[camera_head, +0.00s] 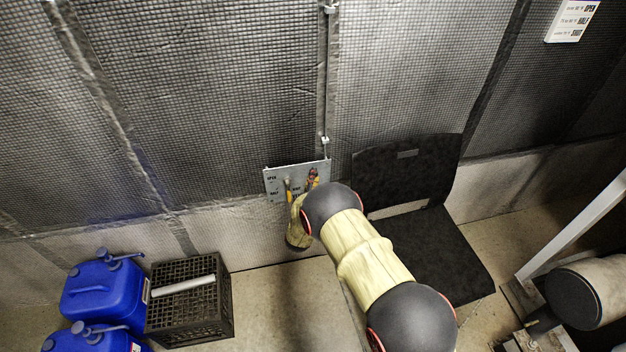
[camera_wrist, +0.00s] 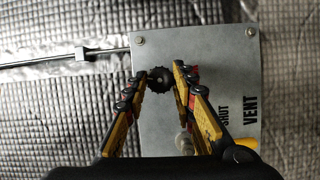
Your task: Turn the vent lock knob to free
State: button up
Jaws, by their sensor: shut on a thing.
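The vent lock knob (camera_wrist: 160,79) is small, dark and ridged, on a grey metal panel (camera_wrist: 205,50) marked VENT and SHUT in the wrist view. My gripper (camera_wrist: 160,80) has its yellow and black fingers shut on the knob, one fingertip at each side. Which way the knob is set cannot be told. In the head view the panel (camera_head: 284,171) is on the wall, with OPEN and HALF marks. My gripper (camera_head: 312,178) is at its right part, and my arm hides its lower right.
A black chair (camera_head: 405,175) stands right of the panel. A yellow-tipped lever (camera_wrist: 246,143) is close to my fingers. A sign (camera_head: 571,20) hangs at upper right.

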jog(key=shift+a+f+n+t+b, duration=0.15)
jog(key=shift+n+t+b, duration=0.3)
jog(key=shift+n, duration=0.75)
jog(key=shift+n, duration=0.3)
jog(key=o, duration=1.2)
jog(key=shift+c, duration=0.2)
jog(key=s+a, duration=0.1)
jog(key=s, duration=1.1)
jog(key=shift+f, duration=0.45)
